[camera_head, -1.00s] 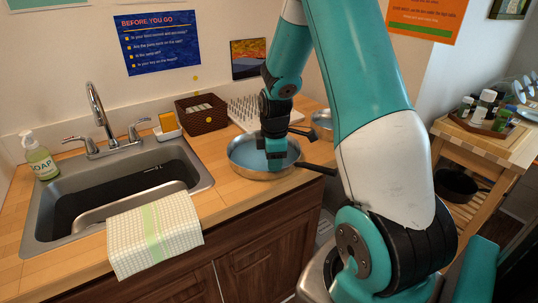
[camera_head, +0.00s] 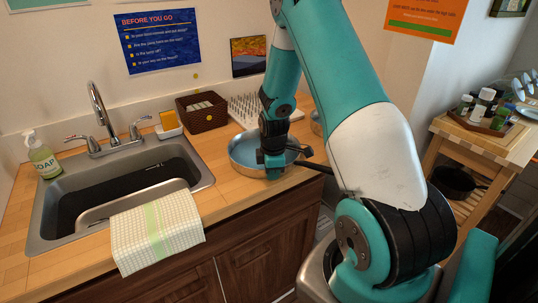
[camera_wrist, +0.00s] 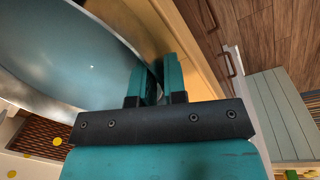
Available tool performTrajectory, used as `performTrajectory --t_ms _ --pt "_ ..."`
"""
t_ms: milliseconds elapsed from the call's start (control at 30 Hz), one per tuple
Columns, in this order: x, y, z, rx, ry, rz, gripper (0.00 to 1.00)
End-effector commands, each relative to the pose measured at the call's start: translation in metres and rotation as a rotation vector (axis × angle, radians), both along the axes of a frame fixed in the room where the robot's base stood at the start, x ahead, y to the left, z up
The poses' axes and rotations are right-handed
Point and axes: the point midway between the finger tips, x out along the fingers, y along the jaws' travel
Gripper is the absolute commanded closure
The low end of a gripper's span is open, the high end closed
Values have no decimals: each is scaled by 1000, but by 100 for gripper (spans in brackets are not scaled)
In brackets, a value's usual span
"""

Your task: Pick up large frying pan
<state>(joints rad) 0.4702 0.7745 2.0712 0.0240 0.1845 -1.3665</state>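The large frying pan (camera_head: 242,152) is on the wooden counter, right of the sink, with a blue-grey inside and a dark handle pointing right. My gripper (camera_head: 271,173) points down at its near rim. In the wrist view the pan (camera_wrist: 65,50) fills the upper left. My gripper (camera_wrist: 158,82) there has its two teal fingers close together with the rim between them, one finger inside the pan and one outside. They look shut on the rim, though the contact is partly hidden.
The sink (camera_head: 45,215) with a draped towel (camera_head: 157,232) is to the left. A dark basket (camera_head: 203,112) and a spiked white rack (camera_head: 250,108) stand behind the pan. Another pan is partly hidden behind my arm. A wooden cart (camera_head: 480,143) with jars is at right.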

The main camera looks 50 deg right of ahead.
Motion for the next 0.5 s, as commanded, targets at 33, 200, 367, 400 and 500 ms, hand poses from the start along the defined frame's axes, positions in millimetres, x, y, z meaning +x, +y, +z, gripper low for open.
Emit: performTrajectory --t_ms 33,200,367,400,500 --pt "0 0 0 0 0 0 100" --pt "1 -1 1 -2 -5 0 100" --pt "1 -1 1 -3 -3 0 100" --pt "1 -1 1 -3 -3 0 100" --pt "1 -1 2 -2 -2 0 100"
